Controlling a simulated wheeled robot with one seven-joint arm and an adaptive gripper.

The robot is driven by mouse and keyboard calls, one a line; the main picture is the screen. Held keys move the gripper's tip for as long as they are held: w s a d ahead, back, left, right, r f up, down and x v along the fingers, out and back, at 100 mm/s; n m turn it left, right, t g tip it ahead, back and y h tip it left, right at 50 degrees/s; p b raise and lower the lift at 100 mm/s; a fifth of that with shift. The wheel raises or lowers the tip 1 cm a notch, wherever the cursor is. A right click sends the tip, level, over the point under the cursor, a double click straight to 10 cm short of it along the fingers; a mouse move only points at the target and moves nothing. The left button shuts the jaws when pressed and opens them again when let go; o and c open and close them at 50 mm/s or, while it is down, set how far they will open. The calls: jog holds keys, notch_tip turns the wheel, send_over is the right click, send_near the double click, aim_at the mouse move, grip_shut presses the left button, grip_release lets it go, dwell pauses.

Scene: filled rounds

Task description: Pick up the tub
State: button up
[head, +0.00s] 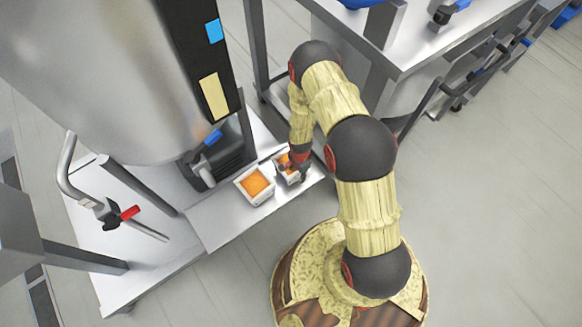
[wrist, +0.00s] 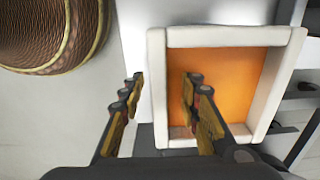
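Two white square tubs with orange filling are on the metal shelf in the head view. The left tub (head: 255,184) stands clear in the open. The right tub (head: 281,160) is partly hidden by my gripper (head: 290,172). In the wrist view one white-rimmed tub (wrist: 235,37) fills the right half, seen from above. My gripper (wrist: 166,82) is open there, with one finger outside the tub's left wall and the other over the orange filling. The wall lies between the fingers with gaps beside it. I cannot tell how deep the fingertips reach.
The metal shelf (head: 222,218) juts out below a large steel tank (head: 95,70). A dark motor-like unit (head: 228,150) stands close behind the tubs. A steel table (head: 425,35) is at the upper right. The floor (head: 490,220) at right is clear.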

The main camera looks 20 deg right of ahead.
jog(key=shift+f, duration=0.6)
jog(key=shift+r, duration=0.1)
jog(key=shift+c, duration=1)
grip_shut()
